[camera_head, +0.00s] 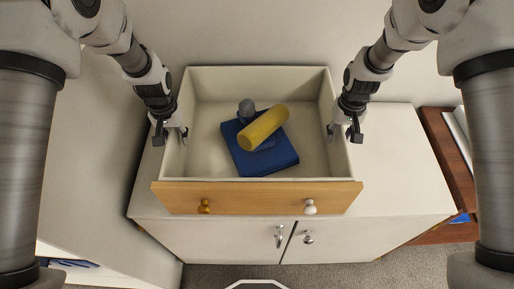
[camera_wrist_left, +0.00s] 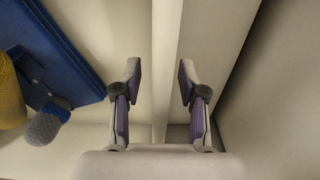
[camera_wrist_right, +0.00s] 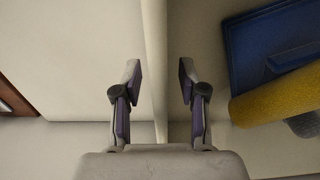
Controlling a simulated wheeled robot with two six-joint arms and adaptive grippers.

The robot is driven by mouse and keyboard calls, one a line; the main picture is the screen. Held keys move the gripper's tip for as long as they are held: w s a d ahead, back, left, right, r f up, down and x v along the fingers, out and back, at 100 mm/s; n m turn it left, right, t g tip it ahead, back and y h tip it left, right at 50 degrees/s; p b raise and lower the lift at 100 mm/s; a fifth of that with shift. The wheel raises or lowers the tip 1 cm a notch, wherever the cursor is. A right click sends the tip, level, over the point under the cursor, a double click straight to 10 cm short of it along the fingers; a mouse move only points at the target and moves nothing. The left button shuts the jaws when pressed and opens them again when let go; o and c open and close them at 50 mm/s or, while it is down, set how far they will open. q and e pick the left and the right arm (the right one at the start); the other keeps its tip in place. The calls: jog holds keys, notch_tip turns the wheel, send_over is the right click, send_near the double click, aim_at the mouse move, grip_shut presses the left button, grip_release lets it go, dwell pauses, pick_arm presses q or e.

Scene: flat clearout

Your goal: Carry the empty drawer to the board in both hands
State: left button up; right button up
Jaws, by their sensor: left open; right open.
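The drawer (camera_head: 258,198) is a cream box with a wooden front and two knobs, sitting on top of a white cabinet. It is not empty: a blue folded item (camera_head: 262,163), a yellow cylinder (camera_head: 263,128) and a grey rounded object (camera_head: 246,107) lie in it. My left gripper (camera_head: 170,138) is open at the drawer's left wall, which runs between its fingers in the left wrist view (camera_wrist_left: 160,80). My right gripper (camera_head: 345,136) is open at the right wall, which runs between its fingers in the right wrist view (camera_wrist_right: 160,80). No board is identifiable.
The white cabinet (camera_head: 400,200) has free top surface on the drawer's right and two doors with handles below. A pale panel (camera_head: 95,170) stands close on the left. A reddish-brown wooden unit (camera_head: 440,130) stands at the right. A wall is behind.

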pick_arm(q)
jog(key=shift+f, duration=0.2)
pick_arm(e)
jog(key=shift+f, duration=0.2)
pick_arm(q)
jog(key=shift+f, duration=0.1)
jog(key=shift+c, duration=0.4)
pick_arm(e)
jog(key=shift+c, duration=0.4)
pick_arm(q)
grip_shut()
pick_arm(e)
grip_shut()
